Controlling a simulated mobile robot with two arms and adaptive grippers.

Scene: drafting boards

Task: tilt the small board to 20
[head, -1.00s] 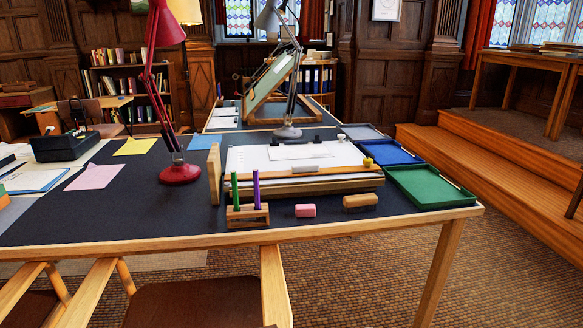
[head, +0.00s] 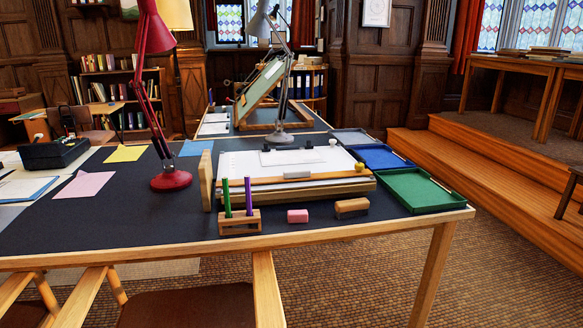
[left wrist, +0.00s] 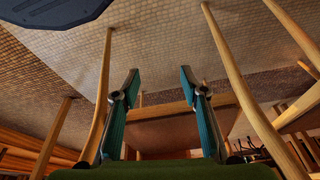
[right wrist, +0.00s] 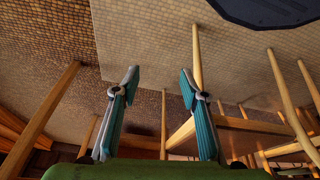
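The small board (head: 238,167) lies low, close to flat, on the dark table top in the head view. It bears white paper, a wooden straightedge (head: 320,176) along its front and small knobs, one of them brass (head: 359,167). A larger board (head: 262,86) stands steeply tilted on its wooden frame behind it. My left gripper (left wrist: 158,82) is open and empty in the left wrist view. My right gripper (right wrist: 159,82) is open and empty in the right wrist view. Both are away from the board, with floor and chair or table legs beyond them. Neither shows in the head view.
A red lamp (head: 170,180) stands left of the board and a grey lamp (head: 278,137) behind it. A pen holder (head: 239,222), pink eraser (head: 297,216) and wooden block (head: 352,208) sit in front. Green (head: 415,191) and blue (head: 378,157) trays stand right. Chairs block the table's near left side.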

